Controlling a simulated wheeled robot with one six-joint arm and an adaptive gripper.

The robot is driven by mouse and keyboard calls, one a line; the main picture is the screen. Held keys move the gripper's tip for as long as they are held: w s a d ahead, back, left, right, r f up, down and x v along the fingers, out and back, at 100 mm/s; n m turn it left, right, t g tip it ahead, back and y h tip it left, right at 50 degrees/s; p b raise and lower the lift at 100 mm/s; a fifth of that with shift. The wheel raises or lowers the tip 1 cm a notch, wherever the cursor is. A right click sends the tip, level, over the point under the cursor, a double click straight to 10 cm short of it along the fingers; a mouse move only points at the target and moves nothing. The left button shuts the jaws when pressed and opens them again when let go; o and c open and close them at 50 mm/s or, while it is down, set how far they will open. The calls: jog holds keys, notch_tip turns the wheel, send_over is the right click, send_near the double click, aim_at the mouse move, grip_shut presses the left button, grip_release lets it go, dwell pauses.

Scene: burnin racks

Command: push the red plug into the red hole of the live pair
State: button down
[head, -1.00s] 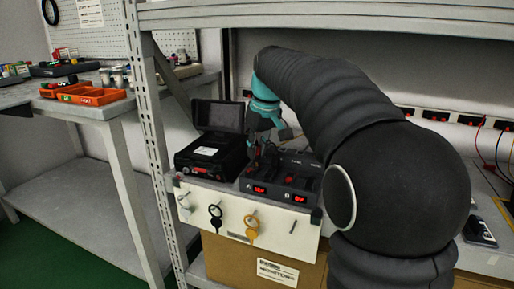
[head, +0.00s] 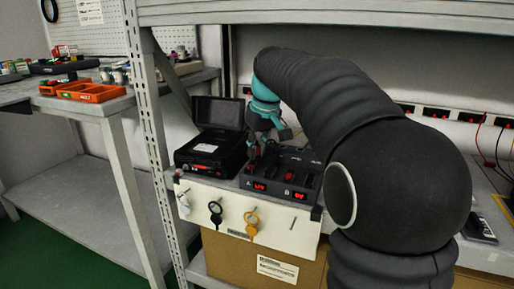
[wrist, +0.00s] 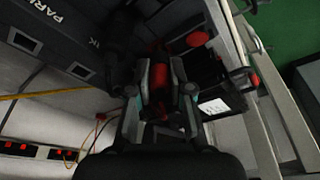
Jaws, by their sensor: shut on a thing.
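My gripper (head: 266,132) is over the dark test unit (head: 318,181) in the head view, near its back left. In the wrist view my gripper (wrist: 161,75) is shut on the red plug (wrist: 159,72), which lies between the fingers. The plug's tip and the hole under it are hidden or too dark to see. The unit has two red-lit displays, A (head: 260,186) and B (head: 295,194); A seems to read 12V and B near zero, though the digits are small. Another red part (head: 287,172) sits on the unit's top, right of the gripper.
An open black case (head: 205,170) stands left of the unit. Keys or tags hang on the white front panel (head: 275,228). A shelf post (head: 152,140) stands at the left. Red and yellow cables (head: 481,130) hang at the right, near a dark handheld device (head: 479,229).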

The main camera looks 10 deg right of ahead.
jog(key=shift+f, duration=0.4)
dwell(0.5)
jog(key=c, duration=1)
grip_release()
jog(key=shift+f, duration=0.1)
jog(key=shift+o, duration=0.2)
jog(key=o, duration=0.4)
